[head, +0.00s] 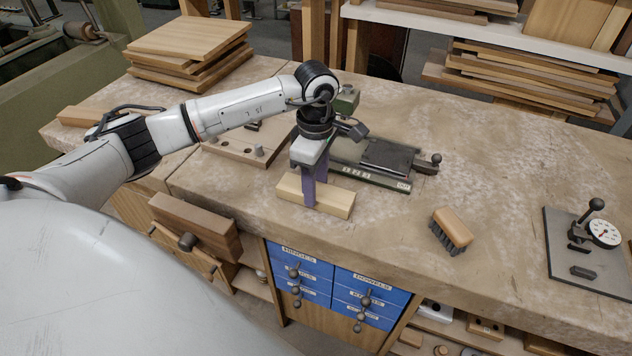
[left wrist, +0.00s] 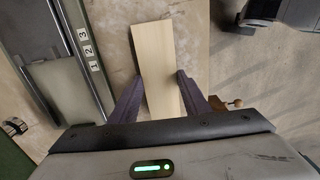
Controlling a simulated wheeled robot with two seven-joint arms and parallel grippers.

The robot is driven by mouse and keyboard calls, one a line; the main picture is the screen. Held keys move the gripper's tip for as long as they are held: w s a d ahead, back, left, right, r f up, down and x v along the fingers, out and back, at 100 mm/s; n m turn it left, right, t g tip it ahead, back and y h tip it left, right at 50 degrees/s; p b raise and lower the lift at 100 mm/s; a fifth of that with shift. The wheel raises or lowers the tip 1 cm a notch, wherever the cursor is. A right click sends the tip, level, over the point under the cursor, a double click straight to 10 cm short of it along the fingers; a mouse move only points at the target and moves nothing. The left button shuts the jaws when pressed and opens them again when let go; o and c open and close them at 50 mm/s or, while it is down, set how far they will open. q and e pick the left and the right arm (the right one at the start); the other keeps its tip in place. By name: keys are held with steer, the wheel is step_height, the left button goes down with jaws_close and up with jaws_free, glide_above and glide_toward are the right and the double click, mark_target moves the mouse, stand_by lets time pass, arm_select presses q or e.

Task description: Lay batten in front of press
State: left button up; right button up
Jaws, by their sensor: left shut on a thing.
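The batten (head: 336,204) is a pale, straight wooden strip near the bench's front edge, in front of the press. My left gripper (head: 313,192) points down with its purple fingers on both sides of it, shut on it. In the left wrist view the batten (left wrist: 156,52) runs lengthwise between the two fingers. Whether it touches the bench top is hard to tell. The press (head: 390,157) has a green base with number labels, a dark plate and a knobbed handle; my wrist hides part of it. Its base (left wrist: 85,65) shows left of the batten. My right gripper is not in view.
A brush (head: 452,230) and a dial gauge on a dark plate (head: 590,262) lie to the right. A pegged board (head: 240,150) is behind my wrist. Stacked boards (head: 190,48) stand at the back left. The bench top (head: 480,150) right of the press is clear.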

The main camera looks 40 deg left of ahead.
arm_select(q)
steer(key=shift+f, duration=0.1)
steer(key=o, duration=1)
step_height(320, 180, up, 12)
steer(key=shift+r+b, duration=0.15)
steer(key=shift+b, duration=0.45)
